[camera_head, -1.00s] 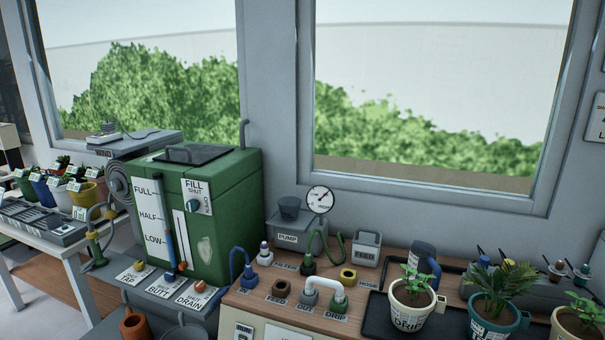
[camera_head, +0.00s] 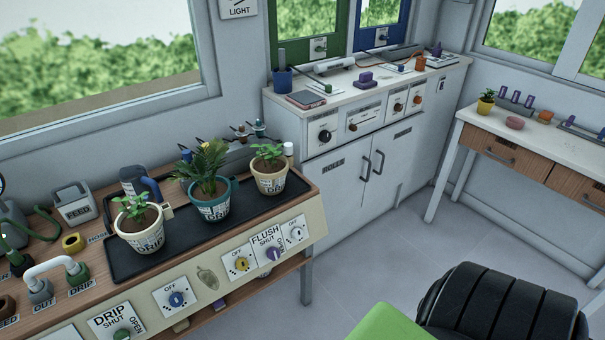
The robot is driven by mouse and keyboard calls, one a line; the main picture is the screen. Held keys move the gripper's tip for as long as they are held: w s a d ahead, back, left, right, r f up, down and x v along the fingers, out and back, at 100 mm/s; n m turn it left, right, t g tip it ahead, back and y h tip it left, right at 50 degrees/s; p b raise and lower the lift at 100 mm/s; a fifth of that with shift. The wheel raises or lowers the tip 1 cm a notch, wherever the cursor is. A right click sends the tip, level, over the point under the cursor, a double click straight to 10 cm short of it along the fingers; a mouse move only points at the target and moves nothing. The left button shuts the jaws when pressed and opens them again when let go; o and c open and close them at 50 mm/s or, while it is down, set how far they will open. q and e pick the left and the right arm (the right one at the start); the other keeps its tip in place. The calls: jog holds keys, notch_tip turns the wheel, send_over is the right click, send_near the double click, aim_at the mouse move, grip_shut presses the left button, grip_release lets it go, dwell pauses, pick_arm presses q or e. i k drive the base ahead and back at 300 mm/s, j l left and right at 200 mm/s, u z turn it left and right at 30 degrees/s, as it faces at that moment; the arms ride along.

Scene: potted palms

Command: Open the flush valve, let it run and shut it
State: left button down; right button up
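The flush valve (camera_head: 273,254) is a purple knob on a white plate on the bench's front panel. The plate reads FLUSH and SHUT, with smaller lettering at the knob's right. The knob is too small to tell its setting for sure. No water shows. Neither gripper is in view, and nothing touches the knob.
Three potted plants stand on a black tray (camera_head: 113,259) above the panel. Beside the flush plate are a yellow knob (camera_head: 241,264) and a white-plated dial (camera_head: 296,234). A green DRIP knob (camera_head: 122,334) is lower left. A black ribbed object (camera_head: 500,305) fills the lower right.

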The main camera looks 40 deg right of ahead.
aim_at(274, 255)
jog(key=z, duration=1.1)
